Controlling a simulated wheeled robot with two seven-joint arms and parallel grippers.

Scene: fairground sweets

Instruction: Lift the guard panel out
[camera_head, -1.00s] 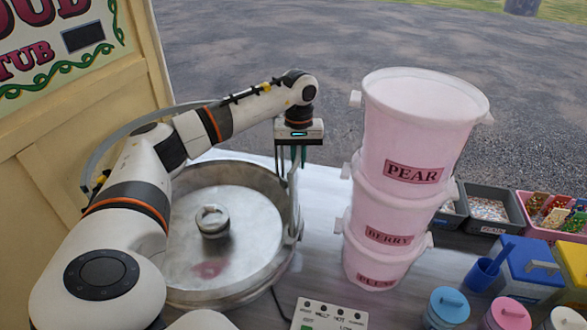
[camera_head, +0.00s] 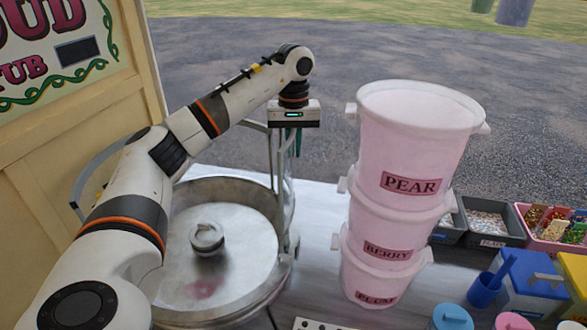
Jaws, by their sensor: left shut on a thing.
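The guard panel (camera_head: 283,190) is a clear, thin-edged sheet that stands upright at the right rim of the round metal tub (camera_head: 176,300). My left gripper (camera_head: 288,143) is above that rim, pointing down, shut on the panel's top part. The panel's lower end is near the rim and a small bracket; I cannot tell whether it is clear of them. A spinner head with a ring-shaped cap (camera_head: 207,238) sits in the middle of the tub. My right gripper is not in view.
A stack of pink tubs marked PEAR (camera_head: 411,140), BERRY and PLUM stands close to the right of the panel. Grey trays (camera_head: 490,222), a pink tray of sweets and lidded pots (camera_head: 452,316) are further right. Open air lies above the counter.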

